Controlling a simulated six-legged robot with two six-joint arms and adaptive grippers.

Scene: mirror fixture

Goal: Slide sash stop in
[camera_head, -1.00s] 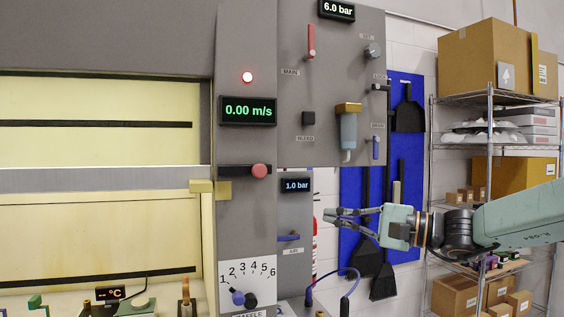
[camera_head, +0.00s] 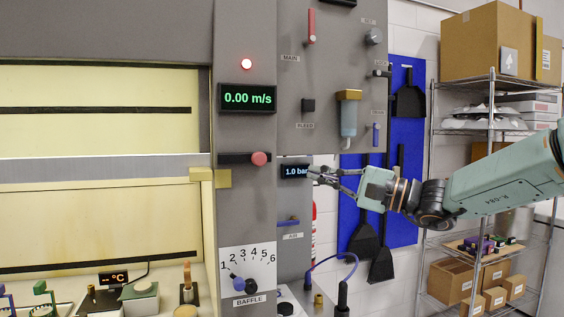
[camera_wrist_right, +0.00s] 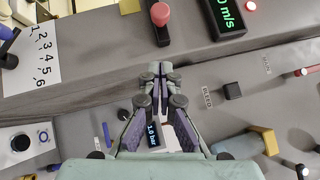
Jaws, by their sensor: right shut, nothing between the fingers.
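The sash stop appears to be the dark horizontal bar with a round red knob (camera_head: 260,158) on the grey post, just right of the sash edge. It also shows at the top of the right wrist view as a dark bar with a pink-red knob (camera_wrist_right: 160,14). The fume hood sash (camera_head: 100,168) has a pale horizontal rail whose yellowish end block lies left of the stop. My right gripper (camera_head: 316,176) is shut and empty, right of the knob and in front of the 1.0 bar display. In the wrist view its closed fingertips (camera_wrist_right: 160,70) point toward the knob without touching it. My left gripper is out of view.
A panel (camera_head: 330,100) with a red lever, valves and knobs stands right of the post. A baffle dial (camera_head: 247,270) is below the stop. A blue cable loops below my right gripper. A wire shelf (camera_head: 490,160) with boxes stands at the right.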

